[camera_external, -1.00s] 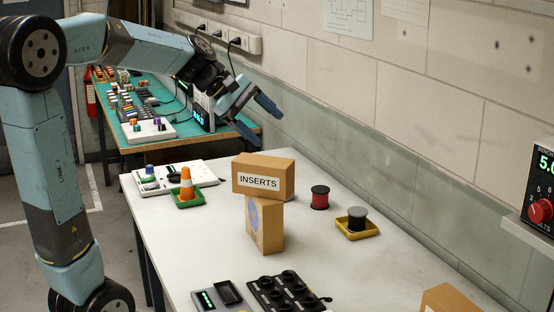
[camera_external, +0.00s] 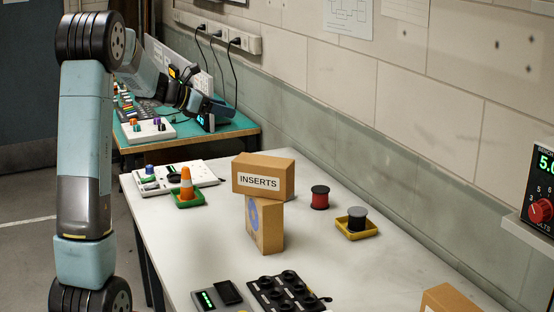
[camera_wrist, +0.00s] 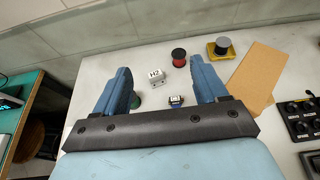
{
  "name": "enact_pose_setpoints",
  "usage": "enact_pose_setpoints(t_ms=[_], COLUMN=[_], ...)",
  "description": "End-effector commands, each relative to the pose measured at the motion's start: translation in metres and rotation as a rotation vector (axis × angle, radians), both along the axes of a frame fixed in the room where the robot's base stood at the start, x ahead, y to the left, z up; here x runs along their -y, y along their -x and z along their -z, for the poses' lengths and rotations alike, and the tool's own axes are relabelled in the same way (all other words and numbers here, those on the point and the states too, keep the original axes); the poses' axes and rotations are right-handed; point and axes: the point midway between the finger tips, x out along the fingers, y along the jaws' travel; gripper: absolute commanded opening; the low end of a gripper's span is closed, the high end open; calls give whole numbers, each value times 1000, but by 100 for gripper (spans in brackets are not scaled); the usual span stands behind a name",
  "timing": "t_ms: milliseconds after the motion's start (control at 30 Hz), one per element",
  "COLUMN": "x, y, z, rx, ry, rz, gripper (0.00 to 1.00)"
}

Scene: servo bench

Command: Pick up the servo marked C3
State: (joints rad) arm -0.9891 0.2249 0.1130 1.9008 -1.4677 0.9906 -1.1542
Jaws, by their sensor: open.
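No label reading C3 is legible in either view. In the wrist view a small dark blue block (camera_wrist: 176,100) with a pale top lies on the white bench between my fingers' lines of sight; its marking is too small to read. A light grey block marked H2 (camera_wrist: 155,77) lies a little farther off. My gripper (camera_wrist: 160,66) is open and empty, above and apart from both blocks. In the external view my gripper (camera_external: 208,104) is at the back, by the teal bench. Both blocks are out of sight there, possibly behind the cardboard boxes.
Stacked cardboard boxes, the top one marked INSERTS (camera_external: 263,176), stand mid-bench. A red spool (camera_external: 320,197) and a yellow tray (camera_external: 357,230) with a grey spool are to their right. A cone in a green tray (camera_external: 188,196) is left. A black holder (camera_external: 286,290) is at front.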

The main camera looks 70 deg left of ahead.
Motion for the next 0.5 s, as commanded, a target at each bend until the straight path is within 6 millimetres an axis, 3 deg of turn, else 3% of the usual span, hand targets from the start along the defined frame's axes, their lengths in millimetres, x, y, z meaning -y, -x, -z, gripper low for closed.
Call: enact_pose_setpoints(t_ms=[367,500], x=[1,2], y=[0,0], z=[108,157], rx=[-3,-4], ry=[4,5], rz=[2,1], gripper=[72,72])
